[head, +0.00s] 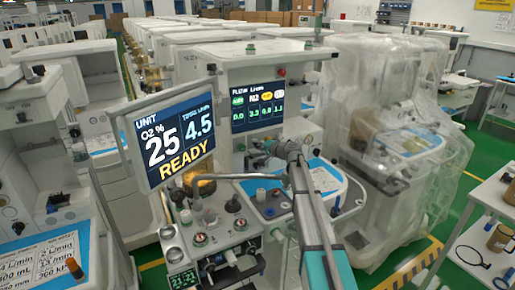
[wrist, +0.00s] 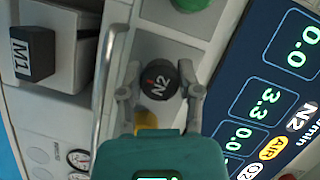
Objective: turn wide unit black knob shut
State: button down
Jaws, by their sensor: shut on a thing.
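The black knob (wrist: 157,84), marked N2 with a small red mark, sits on the pale panel of the machine in the wrist view. My gripper (wrist: 160,74) has one grey finger on each side of it and is shut on the knob. In the head view my gripper (head: 262,146) reaches the panel just below the flow screen (head: 258,106), and the knob is too small and covered to make out there. The flow screen reads several values, with 3.3 second in the row.
In the wrist view a black M1 block (wrist: 32,54) is at left and a green knob (wrist: 189,3) at the top. A metal rail (wrist: 104,75) runs close beside my left finger. In the head view the tilted READY monitor (head: 172,135) stands left of my arm.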

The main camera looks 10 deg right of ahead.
jog(key=shift+m+y+b, duration=0.3)
jog(key=shift+m, duration=0.2)
jog(key=shift+d, duration=0.1)
jog(key=shift+c, duration=1.5)
grip_release()
jog(key=shift+r+n+h+p, duration=0.15)
jog(key=shift+n+h+p, duration=0.45)
jog(key=shift+n+p, duration=0.4)
jog(key=n+h+p, duration=0.1)
jog(key=n, duration=0.1)
jog(key=shift+n+g+h+p, duration=0.3)
jog(key=shift+n+p, duration=0.05)
jog(key=shift+n, duration=0.05)
jog(key=p+v, duration=0.3)
jog(key=v, duration=1)
jog(key=shift+s+d, duration=0.2)
jog(key=shift+s, duration=0.15)
